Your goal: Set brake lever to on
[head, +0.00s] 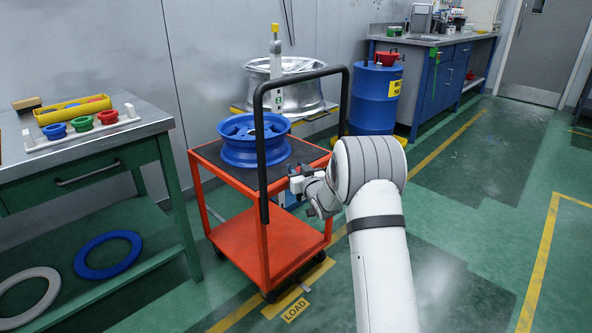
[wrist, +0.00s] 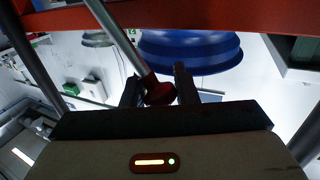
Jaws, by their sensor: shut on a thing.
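The brake lever (wrist: 121,45) is a grey rod with a red knob (wrist: 158,91) at its end, seen slanting in the wrist view. My gripper (wrist: 157,86) has its dark fingers on both sides of the knob and is shut on it. In the head view my gripper (head: 298,181) is at the right side of the orange cart (head: 262,247), just below its top shelf and beside the black handle (head: 263,165). The lever is hidden or too small to tell there. I cannot tell whether it stands at on or off.
A blue wheel (head: 254,151) lies on the cart top. A green bench (head: 105,158) with small colored cups stands left. A blue drum (head: 375,100) and a silver wheel (head: 300,98) stand behind. The floor to the right is clear.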

